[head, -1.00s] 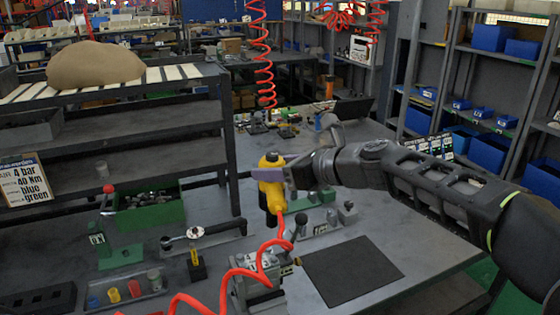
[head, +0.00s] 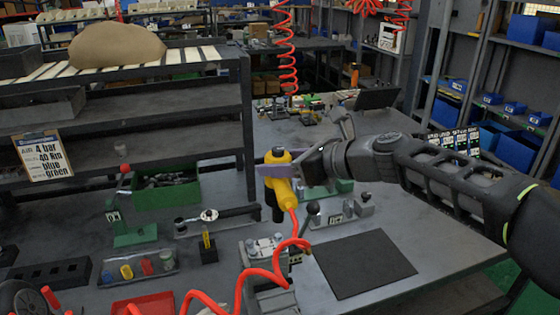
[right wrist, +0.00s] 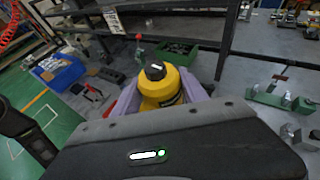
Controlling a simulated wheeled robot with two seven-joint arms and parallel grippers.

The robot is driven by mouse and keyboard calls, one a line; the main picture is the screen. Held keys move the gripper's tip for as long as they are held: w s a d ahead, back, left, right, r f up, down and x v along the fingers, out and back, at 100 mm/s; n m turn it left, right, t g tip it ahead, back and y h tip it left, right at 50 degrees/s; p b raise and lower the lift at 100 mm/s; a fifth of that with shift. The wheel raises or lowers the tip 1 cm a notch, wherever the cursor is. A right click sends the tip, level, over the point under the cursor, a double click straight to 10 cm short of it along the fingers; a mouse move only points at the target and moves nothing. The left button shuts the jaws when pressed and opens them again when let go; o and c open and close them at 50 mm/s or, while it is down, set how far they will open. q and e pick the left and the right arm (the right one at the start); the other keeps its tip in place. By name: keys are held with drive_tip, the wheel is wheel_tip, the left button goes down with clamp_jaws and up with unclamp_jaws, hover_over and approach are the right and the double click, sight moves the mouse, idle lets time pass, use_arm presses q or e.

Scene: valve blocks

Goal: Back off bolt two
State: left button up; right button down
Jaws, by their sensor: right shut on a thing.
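My right gripper (head: 282,169) is shut on a yellow air tool (head: 279,188) with a black nose pointing down and a red coiled hose at its handle. It holds the tool above the bench. In the right wrist view the yellow tool (right wrist: 160,90) sits between the two purple fingers. A grey valve block (head: 265,250) with bolts on top stands on the bench in front of the tool, partly crossed by the red hose (head: 262,274). The tool is apart from the block. Which bolt is bolt two cannot be read. My left gripper is not in view.
A torque wrench (head: 235,217) lies left of the block, near a tray of coloured sockets (head: 138,269) and a green bin (head: 167,192). A dark mat (head: 362,264) lies to the right. A sign (head: 43,157) hangs on the left shelf.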

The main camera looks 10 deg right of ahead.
drive_tip(key=shift+f+b, duration=1.3)
drive_tip(key=shift+f, duration=0.45)
drive_tip(key=shift+p, duration=0.35)
drive_tip(key=shift+f+b, duration=0.75)
drive_tip(key=shift+f, duration=0.15)
idle(0.4)
drive_tip(key=shift+r, duration=0.1)
idle(0.7)
drive_tip(key=shift+s+f, duration=0.1)
drive_tip(key=shift+f, duration=0.45)
idle(1.7)
